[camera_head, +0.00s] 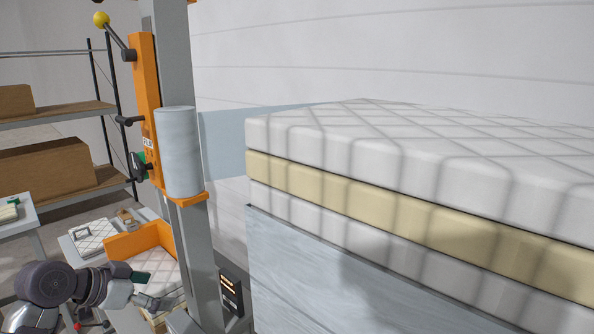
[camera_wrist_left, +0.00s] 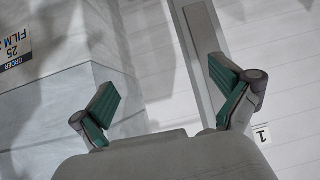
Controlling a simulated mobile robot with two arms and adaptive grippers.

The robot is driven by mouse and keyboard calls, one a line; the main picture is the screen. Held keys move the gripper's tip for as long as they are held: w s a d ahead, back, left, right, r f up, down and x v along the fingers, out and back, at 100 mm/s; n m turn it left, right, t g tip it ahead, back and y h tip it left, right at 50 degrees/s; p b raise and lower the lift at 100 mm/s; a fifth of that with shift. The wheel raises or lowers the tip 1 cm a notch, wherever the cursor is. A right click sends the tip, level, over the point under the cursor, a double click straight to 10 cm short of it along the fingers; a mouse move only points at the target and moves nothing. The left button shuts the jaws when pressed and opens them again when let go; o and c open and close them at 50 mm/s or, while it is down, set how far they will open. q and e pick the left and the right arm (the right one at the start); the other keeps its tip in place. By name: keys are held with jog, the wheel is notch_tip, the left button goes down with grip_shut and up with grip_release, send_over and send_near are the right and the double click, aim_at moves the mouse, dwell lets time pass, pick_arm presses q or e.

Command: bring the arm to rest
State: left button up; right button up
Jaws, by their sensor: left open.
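My left arm (camera_head: 48,284) comes in at the lower left of the head view. Its gripper (camera_head: 150,288) is in front of an orange-sided tray (camera_head: 135,241) with a quilted pad, and whether it touches anything there cannot be told. In the left wrist view the gripper (camera_wrist_left: 165,92) has its two green-padded fingers wide apart, with nothing between them. My right gripper is not in view.
A grey column (camera_head: 205,255) with an orange bracket (camera_head: 148,110) and a film roll (camera_head: 180,150) stands right of the gripper. A tall mattress stack (camera_head: 400,205) fills the right. Shelves with cardboard boxes (camera_head: 45,165) stand at left. A labelled block (camera_wrist_left: 60,110) shows in the wrist view.

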pick_arm(q)
jog(key=s+d+f+n+g+y, duration=0.15)
jog(key=s+d+f, duration=0.25)
jog(key=s+f, duration=0.45)
jog(key=s+d+f+n+g+y, duration=0.1)
jog(key=s+d+f+g+y, duration=0.15)
jog(key=s+f, duration=0.6)
jog(key=s+d+f+n+g+y, duration=0.1)
jog(key=s+f+n, duration=0.15)
jog(key=s, duration=0.55)
jog(key=s+d+f+n+y, duration=0.1)
jog(key=s+f, duration=0.2)
jog(key=s, duration=0.5)
notch_tip(320, 180, down, 30)
jog(key=s+g+b, duration=0.1)
jog(key=b, duration=0.3)
jog(key=s+a+f+b, duration=0.1)
jog(key=s+f+b, duration=0.1)
jog(key=s+f, duration=0.6)
jog(key=s+a+f+g+b, duration=0.1)
jog(key=s+f+b, duration=0.1)
jog(key=s+f, duration=0.7)
notch_tip(320, 180, down, 3)
jog(key=shift+a+r+y, duration=0.1)
jog(key=shift+a+y, duration=0.2)
jog(key=shift+a, duration=0.05)
